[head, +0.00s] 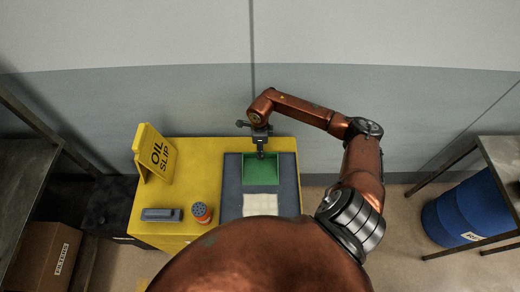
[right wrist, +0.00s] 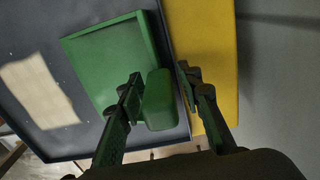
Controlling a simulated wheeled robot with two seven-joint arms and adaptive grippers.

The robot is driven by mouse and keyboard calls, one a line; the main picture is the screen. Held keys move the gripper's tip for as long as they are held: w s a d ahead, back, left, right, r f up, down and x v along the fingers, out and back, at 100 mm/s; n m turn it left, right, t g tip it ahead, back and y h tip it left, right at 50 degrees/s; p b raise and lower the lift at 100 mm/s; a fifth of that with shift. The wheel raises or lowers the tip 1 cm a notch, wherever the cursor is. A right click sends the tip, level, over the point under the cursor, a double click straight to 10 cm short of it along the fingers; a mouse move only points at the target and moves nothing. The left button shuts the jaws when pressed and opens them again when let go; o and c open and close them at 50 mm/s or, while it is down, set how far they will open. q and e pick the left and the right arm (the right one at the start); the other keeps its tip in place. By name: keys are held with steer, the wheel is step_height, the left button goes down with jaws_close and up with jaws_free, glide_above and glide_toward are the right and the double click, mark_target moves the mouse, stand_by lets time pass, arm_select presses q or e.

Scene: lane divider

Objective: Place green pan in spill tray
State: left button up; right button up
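The green pan (head: 261,170) is a square, shallow pan at the back of the dark blue-grey spill tray (head: 232,181) in the head view. Whether it rests on the tray floor or hangs just above it, I cannot tell. In the right wrist view the pan (right wrist: 110,62) shows its blocky green handle (right wrist: 158,100). My right gripper (right wrist: 160,80) has one finger on each side of this handle, with little or no gap. Whether the fingers press on it is unclear. My left gripper is not in view.
A cream pad (head: 260,205) lies in the front of the tray. On the yellow table (head: 195,160) stand an oil slip sign (head: 155,153), an orange canister (head: 201,212) and a grey block (head: 161,215). A blue drum (head: 462,212) is under the right table.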

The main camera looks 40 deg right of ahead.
steer(key=shift+r, duration=0.15)
step_height(320, 180, up, 12)
stand_by(0.7)
